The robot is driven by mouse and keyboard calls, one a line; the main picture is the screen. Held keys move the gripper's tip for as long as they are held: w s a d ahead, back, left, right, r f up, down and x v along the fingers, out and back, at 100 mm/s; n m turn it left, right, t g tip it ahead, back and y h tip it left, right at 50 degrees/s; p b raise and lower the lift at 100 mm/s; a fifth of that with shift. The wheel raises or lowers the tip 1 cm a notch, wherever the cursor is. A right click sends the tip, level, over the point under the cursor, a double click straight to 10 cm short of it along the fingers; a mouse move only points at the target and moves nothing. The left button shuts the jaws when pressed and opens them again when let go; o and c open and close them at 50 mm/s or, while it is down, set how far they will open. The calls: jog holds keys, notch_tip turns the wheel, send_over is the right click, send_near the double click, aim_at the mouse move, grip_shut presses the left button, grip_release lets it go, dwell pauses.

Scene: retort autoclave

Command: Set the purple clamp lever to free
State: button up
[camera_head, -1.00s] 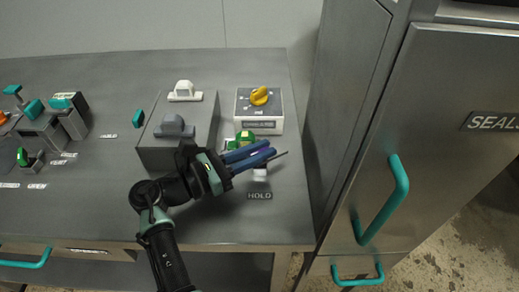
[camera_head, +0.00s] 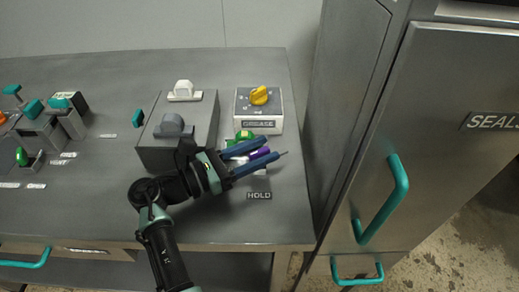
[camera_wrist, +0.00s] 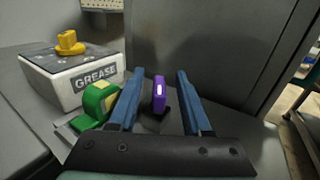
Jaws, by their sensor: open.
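The purple clamp lever (camera_wrist: 159,93) stands upright in the wrist view, between the two blue fingers of my gripper (camera_wrist: 158,98), with a gap on each side. Its dark base is partly hidden behind the gripper's body. In the head view the purple lever (camera_head: 260,152) shows just between the open fingers of my gripper (camera_head: 264,150). My gripper is open and holds nothing. A plate reading HOLD (camera_head: 259,196) lies on the bench just in front of the fingers. Any label reading free is not legible.
A green part (camera_wrist: 96,102) stands close left of the left finger. Behind it is the white GREASE box (camera_wrist: 85,80) with a yellow knob (camera_wrist: 68,43). A grey box (camera_head: 160,150) is left of my gripper. A steel cabinet (camera_head: 345,100) rises at the right.

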jog(key=p+v, duration=0.1)
jog(key=v, duration=1.2)
